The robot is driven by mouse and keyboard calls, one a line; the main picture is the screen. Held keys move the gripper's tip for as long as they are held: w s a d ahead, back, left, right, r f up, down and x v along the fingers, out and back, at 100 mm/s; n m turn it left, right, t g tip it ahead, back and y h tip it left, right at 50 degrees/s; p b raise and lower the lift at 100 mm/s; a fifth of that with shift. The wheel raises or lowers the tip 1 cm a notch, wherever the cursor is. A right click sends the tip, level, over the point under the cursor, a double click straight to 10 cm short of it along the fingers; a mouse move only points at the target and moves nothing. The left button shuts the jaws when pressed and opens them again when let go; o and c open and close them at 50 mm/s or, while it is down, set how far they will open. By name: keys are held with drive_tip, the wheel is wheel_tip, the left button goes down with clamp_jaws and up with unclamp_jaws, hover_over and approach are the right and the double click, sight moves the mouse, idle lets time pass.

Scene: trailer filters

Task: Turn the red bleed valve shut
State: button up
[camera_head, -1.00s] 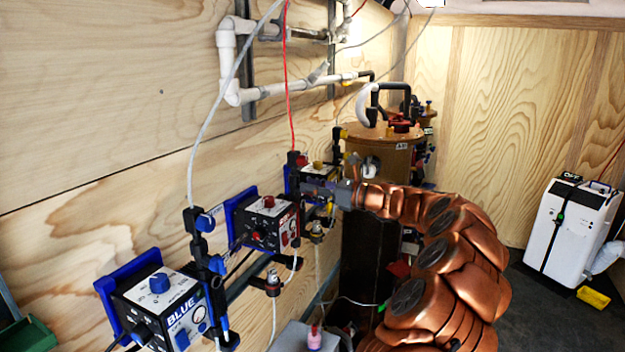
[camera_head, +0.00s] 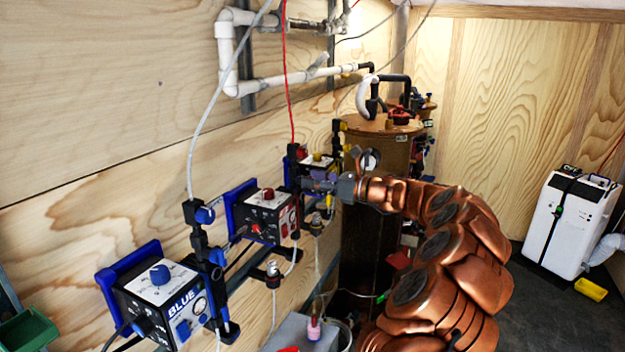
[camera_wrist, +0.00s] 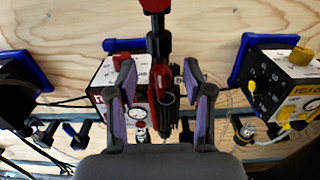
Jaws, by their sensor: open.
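In the wrist view, a red valve handle (camera_wrist: 161,82) sits on a black upright fitting between the two fingers of my gripper (camera_wrist: 158,68). The fingers are apart, one on each side of the handle, with visible gaps. I cannot tell how far the handle is turned. In the head view, my gripper (camera_head: 306,183) reaches left toward the fittings beside the red control box (camera_head: 266,214). My gripper hides the valve handle there. A red cap (camera_head: 293,150) tops the black fitting above it.
A blue control box (camera_head: 162,302) is nearer on the left wall. A yellow control box (camera_wrist: 290,85) is on the right in the wrist view. A copper-coloured tank (camera_head: 380,205) stands behind my arm.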

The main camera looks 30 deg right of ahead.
drive_tip(key=v, duration=1.1)
drive_tip(key=shift+s, duration=0.2)
drive_tip(key=shift+d, duration=0.15)
drive_tip(key=shift+f, duration=0.1)
